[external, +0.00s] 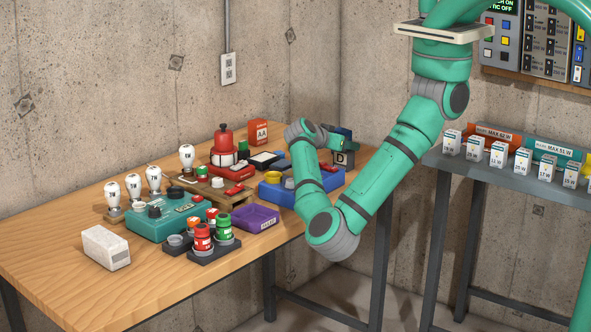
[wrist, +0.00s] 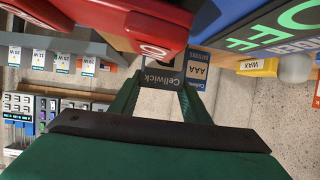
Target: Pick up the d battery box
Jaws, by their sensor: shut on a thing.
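The d battery box (external: 341,160) is a small dark box with a pale label marked D, at the back right end of the wooden table (external: 60,235). In the wrist view a dark grey box with the word Cellwick (wrist: 164,77) sits between my fingertips. My gripper (external: 334,141) reaches it from the left and is shut on it. In the wrist view my two green fingers (wrist: 160,88) flank the box. I cannot tell whether it touches the table. Part of it is hidden by my fingers.
A blue AAA box (wrist: 197,72) stands close beside the held box. A blue tray (external: 283,192) lies left of my forearm. An orange AA box (external: 258,133) stands at the back. Several bulbs, jars and devices crowd the table. A grey shelf (external: 500,177) with small boxes is at right.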

